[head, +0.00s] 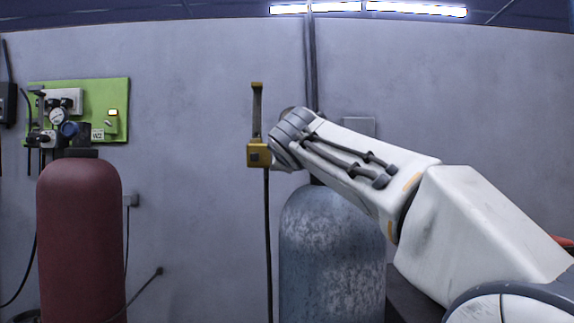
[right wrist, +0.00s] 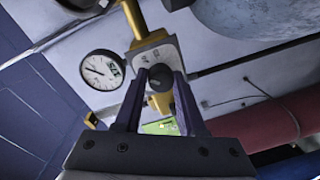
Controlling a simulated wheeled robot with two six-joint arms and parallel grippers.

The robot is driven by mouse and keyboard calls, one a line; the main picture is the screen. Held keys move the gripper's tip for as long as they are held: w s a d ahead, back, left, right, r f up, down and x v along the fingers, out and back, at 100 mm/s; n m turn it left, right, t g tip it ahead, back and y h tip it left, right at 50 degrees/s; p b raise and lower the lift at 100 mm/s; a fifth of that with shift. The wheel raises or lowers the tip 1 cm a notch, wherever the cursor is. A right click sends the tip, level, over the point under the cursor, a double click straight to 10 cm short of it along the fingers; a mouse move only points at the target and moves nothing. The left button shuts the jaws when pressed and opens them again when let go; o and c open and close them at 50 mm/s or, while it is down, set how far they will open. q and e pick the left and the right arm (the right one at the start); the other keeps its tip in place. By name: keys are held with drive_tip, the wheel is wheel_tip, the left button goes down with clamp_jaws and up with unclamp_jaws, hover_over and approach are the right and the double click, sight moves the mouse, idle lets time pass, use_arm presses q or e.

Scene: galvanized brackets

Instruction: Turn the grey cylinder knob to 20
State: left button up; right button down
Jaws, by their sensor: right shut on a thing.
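The grey cylinder (head: 332,255) stands behind my right arm in the head view, and its rounded end shows at the top right of the right wrist view (right wrist: 255,15). In the right wrist view a dark round knob (right wrist: 158,82) sits between the fingers of my right gripper (right wrist: 161,76), which is shut on it. A white round gauge (right wrist: 101,70) with a dark needle is left of the knob; its numbers are too small to read. In the head view my wrist hides the knob and fingers. My left gripper is in neither view.
A dark red cylinder (head: 80,240) stands at the left, below a green board (head: 118,90) with gauges. A yellow fitting (head: 258,155) with an upright bar and hanging black hose is left of my right wrist. The grey wall between is mostly bare.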

drive_tip(key=shift+f+m+b, duration=0.15)
drive_tip(key=shift+m+b, duration=0.75)
drive_tip(key=shift+m, duration=0.7)
drive_tip(key=c, duration=0.5)
unclamp_jaws()
drive_tip(key=s+d+b, duration=0.1)
drive_tip(key=s+b, duration=0.3)
drive_tip(key=s, duration=0.6)
drive_tip(key=shift+s+r, duration=0.2)
drive_tip(key=shift+r, duration=0.05)
